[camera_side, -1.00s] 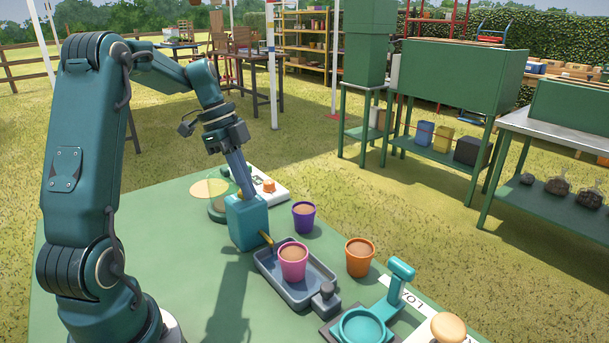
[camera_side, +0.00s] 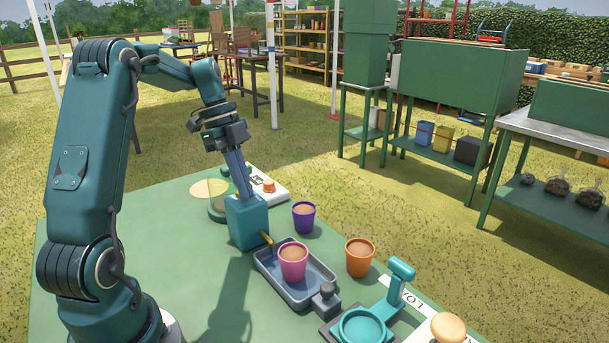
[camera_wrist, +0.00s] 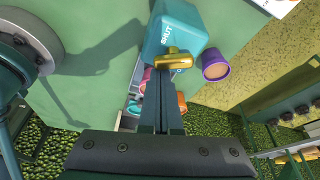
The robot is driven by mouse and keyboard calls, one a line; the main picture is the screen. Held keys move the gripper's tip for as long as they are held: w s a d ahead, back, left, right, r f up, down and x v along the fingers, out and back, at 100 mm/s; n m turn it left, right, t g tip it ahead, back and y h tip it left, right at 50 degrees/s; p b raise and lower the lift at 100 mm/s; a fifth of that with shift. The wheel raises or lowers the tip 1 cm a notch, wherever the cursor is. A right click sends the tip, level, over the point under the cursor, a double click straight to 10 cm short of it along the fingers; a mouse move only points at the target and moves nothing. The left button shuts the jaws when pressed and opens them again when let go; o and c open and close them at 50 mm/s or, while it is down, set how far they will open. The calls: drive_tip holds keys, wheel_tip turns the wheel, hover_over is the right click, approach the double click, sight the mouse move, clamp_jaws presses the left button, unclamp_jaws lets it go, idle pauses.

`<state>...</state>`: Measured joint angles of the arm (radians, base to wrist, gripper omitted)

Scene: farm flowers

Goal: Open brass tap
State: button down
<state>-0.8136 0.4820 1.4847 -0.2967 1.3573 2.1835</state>
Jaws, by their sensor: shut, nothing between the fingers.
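The brass tap handle (camera_wrist: 173,60) is a short golden bar on the face of a teal box (camera_wrist: 181,22) lettered SHUT. The box (camera_side: 246,222) stands on the green table, with a brass spout (camera_side: 266,238) low on its side. My gripper (camera_wrist: 160,76) is shut and empty. Its fingertips are close to the brass handle in the wrist view; whether they touch is unclear. In the side view my gripper (camera_side: 246,193) points down at the top of the box, and the handle cannot be made out. A pink pot (camera_side: 292,265) sits in the grey tray near the spout.
The grey tray (camera_side: 308,297) lies in front of the box. A purple pot (camera_side: 304,219) and an orange pot (camera_side: 359,258) stand beyond it. A teal ring stand (camera_side: 363,328) is at the front right. Bare green table (camera_side: 150,240) lies left of the box.

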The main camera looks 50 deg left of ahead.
drive_tip(key=shift+s+a+m+g, duration=0.1)
drive_tip(key=shift+s+m+g, duration=0.1)
drive_tip(key=shift+m, duration=0.4)
drive_tip(key=shift+s+a+m+g, duration=0.1)
drive_tip(key=shift+m+g, duration=0.1)
drive_tip(key=shift+m, duration=0.4)
idle(2.2)
drive_tip(key=shift+d, duration=0.1)
wheel_tip(320, 180, up, 10)
drive_tip(key=shift+d+f, duration=0.25)
drive_tip(key=shift+d, duration=0.05)
idle(0.7)
drive_tip(key=shift+w, duration=0.1)
